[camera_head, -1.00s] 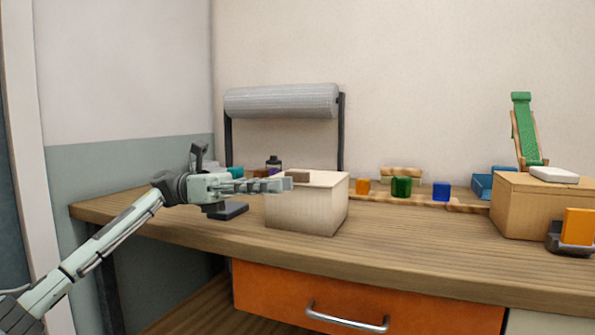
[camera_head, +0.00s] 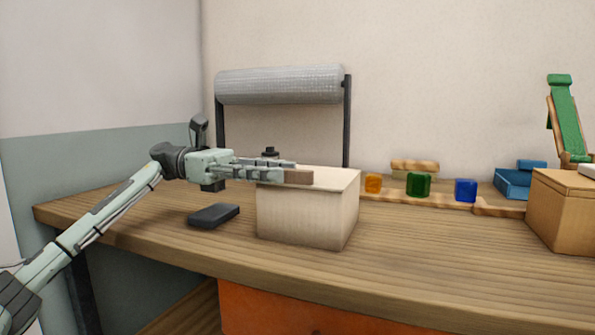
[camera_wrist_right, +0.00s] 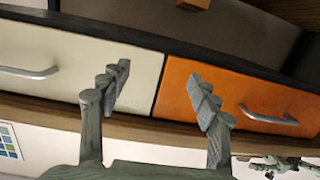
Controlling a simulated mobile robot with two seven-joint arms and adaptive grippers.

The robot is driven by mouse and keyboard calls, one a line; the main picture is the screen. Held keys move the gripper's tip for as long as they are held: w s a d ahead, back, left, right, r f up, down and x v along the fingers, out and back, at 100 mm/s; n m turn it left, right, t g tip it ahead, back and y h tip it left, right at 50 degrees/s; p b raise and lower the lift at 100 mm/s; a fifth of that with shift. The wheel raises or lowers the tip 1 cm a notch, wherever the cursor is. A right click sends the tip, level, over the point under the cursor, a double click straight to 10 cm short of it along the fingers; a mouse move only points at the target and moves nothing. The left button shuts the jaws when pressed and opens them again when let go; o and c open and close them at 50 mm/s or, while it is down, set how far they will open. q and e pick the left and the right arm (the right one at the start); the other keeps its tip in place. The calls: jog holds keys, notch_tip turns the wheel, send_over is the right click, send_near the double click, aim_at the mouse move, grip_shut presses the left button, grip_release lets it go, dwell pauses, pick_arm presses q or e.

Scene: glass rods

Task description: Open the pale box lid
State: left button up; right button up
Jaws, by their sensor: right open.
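The pale box (camera_head: 308,217) stands on the wooden table, its flat lid (camera_head: 335,177) closed on top. A brown handle (camera_head: 299,177) sits at the lid's front edge. My left gripper (camera_head: 282,170) reaches in from the left at lid height, its fingertips at the handle's left end. I cannot tell whether they touch the handle, or how far they are spread. My right gripper (camera_wrist_right: 162,92) is open and empty in the right wrist view, in front of the drawer fronts.
A dark flat block (camera_head: 213,216) lies left of the box. A grey roll (camera_head: 280,85) on a dark stand is behind it. Orange, green and blue cubes (camera_head: 418,184) and a tan box (camera_head: 562,215) are to the right. The table's front is clear.

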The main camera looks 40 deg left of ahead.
aim_at(298, 170)
pick_arm(q)
jog(key=shift+x, duration=2.15)
pick_arm(e)
jog(key=shift+s+d+f+g+h, duration=0.1)
jog(key=shift+d+f+g+h, duration=0.25)
jog(key=shift+f, duration=0.4)
jog(key=shift+s+d+f+g+h, duration=0.15)
jog(key=shift+d+f+g, duration=0.3)
jog(key=shift+f, duration=0.3)
pick_arm(q)
jog(key=shift+c, duration=0.4)
pick_arm(e)
jog(key=shift+w, duration=0.1)
pick_arm(q)
grip_shut()
